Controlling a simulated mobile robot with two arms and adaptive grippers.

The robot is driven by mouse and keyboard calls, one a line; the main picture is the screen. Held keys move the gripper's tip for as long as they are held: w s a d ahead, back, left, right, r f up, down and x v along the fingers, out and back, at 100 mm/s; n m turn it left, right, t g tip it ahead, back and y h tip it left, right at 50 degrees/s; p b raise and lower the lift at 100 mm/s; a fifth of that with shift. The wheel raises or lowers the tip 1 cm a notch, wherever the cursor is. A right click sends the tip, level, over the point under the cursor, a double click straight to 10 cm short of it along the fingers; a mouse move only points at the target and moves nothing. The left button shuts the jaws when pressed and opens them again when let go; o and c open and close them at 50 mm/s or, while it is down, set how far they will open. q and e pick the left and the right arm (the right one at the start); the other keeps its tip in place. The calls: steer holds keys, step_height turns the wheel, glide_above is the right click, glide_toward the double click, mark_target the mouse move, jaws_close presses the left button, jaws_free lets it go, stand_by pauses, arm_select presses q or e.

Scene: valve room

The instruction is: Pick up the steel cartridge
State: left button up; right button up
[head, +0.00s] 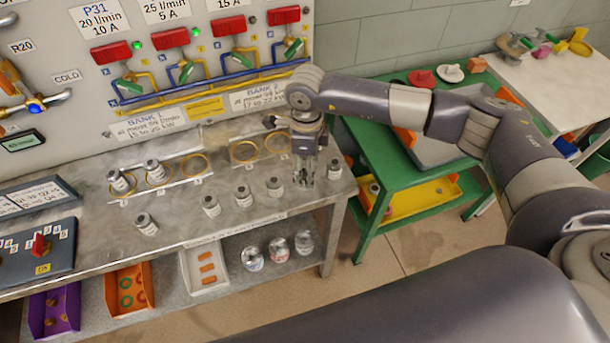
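Several small steel cartridges with pale labels stand on the metal bench (185,240). A front row has cartridges at the left (211,205), the middle (243,195) and the right (275,187), and another (335,168) near the bench's right end. One more (146,224) stands apart at the left. Two (118,181) (153,171) stand by the rings at the back. My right gripper (306,183) points down in the front row, between two cartridges. Something silvery seems to be between its fingers, but the fingers hide most of it. My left gripper is out of view.
Brass rings (244,151) lie at the back of the bench below a valve panel (180,60). A control box with a red knob (40,245) is at the left. A lower shelf holds trays and jars (252,258). A green cart (375,140) stands at the right.

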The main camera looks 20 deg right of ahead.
steer(key=shift+a+f+p, duration=0.15)
steer(key=shift+f+p, duration=0.25)
steer(key=shift+f, duration=1.25)
jaws_close()
steer(key=shift+r, duration=0.1)
